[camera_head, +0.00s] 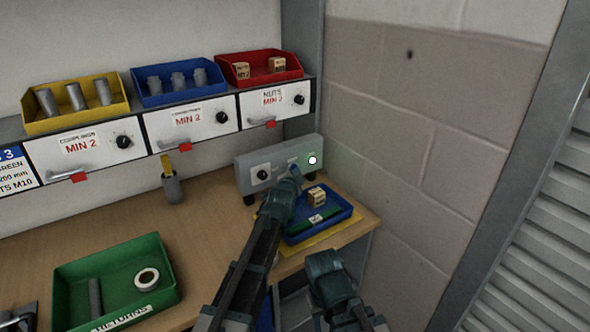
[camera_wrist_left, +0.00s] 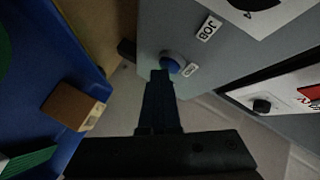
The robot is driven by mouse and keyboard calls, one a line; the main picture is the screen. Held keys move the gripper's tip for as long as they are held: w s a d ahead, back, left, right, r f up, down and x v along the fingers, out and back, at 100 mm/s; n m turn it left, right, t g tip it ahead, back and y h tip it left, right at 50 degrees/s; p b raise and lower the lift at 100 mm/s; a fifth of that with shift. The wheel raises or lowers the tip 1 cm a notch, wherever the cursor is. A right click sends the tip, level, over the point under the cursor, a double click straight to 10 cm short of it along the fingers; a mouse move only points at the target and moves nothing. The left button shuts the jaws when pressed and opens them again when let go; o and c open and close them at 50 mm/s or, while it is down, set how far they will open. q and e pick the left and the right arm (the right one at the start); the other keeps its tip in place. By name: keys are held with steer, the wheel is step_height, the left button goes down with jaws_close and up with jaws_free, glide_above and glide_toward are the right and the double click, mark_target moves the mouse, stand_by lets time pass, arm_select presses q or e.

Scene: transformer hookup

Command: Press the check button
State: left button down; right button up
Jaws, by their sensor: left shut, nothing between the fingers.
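The blue check button (camera_wrist_left: 170,63) sits on the face of the grey panel box (camera_head: 255,163), beside a small label too blurred to read. In the head view the button is mostly hidden by my left gripper (camera_head: 293,172), which reaches up to the box front. In the left wrist view my left gripper (camera_wrist_left: 160,76) is shut and empty, its tips right at the button's edge. I cannot tell whether they touch it. My right arm shows at the lower middle of the head view, but I see no fingers of its gripper.
A blue tray (camera_head: 344,222) with a small box (camera_head: 317,197) lies close below the panel box. A green tray (camera_head: 62,300) stands at left. A drawer shelf with yellow (camera_head: 50,124), blue (camera_head: 150,98) and red (camera_head: 240,60) bins is behind. A brick wall (camera_head: 400,130) bounds the right.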

arm_select(q)
steer(key=shift+s+d, duration=0.45)
steer(key=shift+s, duration=0.2)
steer(key=shift+s+d, duration=0.75)
steer(key=shift+s, duration=0.3)
steer(key=shift+s+d, duration=0.75)
steer(key=shift+s, duration=0.25)
